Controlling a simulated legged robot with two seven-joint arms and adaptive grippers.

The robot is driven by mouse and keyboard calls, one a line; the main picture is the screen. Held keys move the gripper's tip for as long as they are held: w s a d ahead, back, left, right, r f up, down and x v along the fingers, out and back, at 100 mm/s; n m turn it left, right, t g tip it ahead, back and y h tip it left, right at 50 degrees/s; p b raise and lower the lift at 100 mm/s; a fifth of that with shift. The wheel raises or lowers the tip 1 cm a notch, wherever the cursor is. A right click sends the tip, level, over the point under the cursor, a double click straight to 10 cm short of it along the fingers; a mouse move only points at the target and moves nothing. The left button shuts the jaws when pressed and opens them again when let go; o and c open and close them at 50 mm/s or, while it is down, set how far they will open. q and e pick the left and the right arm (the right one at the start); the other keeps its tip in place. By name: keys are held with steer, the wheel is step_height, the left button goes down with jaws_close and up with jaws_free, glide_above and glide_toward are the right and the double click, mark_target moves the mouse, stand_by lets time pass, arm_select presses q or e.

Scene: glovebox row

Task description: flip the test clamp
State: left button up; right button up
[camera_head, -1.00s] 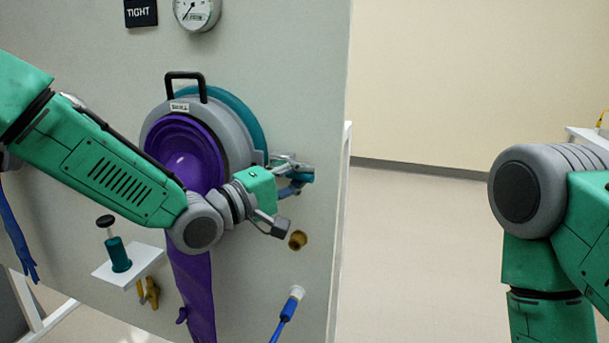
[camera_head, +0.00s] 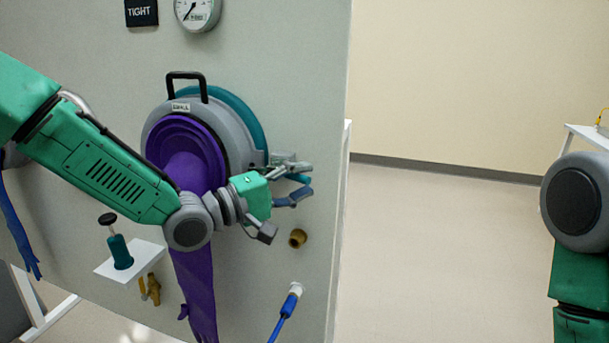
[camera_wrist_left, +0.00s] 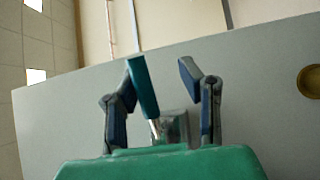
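The test clamp (camera_head: 282,162) is a small metal toggle clamp with a teal lever (camera_head: 297,178), on the panel at the right edge of the grey port ring. My left gripper (camera_head: 283,215) is open just below it, with one finger close under the lever. In the left wrist view the teal lever (camera_wrist_left: 142,88) stands out between the open fingers (camera_wrist_left: 163,75), against or very near the left finger; I cannot tell if they touch. The clamp's metal base (camera_wrist_left: 178,128) is partly hidden by my palm. My right gripper is out of view.
The port ring has a black handle (camera_head: 187,76) and a purple glove (camera_head: 195,285) hanging below. A brass fitting (camera_head: 298,238) and a blue hose (camera_head: 285,312) are below the gripper. A small shelf (camera_head: 130,262) carries a teal plunger. Open floor lies right of the panel.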

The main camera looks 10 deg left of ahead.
arm_select(q)
steer(key=shift+w+r, duration=0.1)
steer(key=shift+r, duration=0.1)
steer(key=shift+a+r, duration=0.1)
steer(key=shift+s+a, duration=0.15)
steer(key=shift+s, duration=0.05)
steer(key=v, duration=1.1)
steer(key=shift+a+f, duration=0.3)
steer(key=shift+a, duration=0.05)
steer(key=shift+d, duration=0.1)
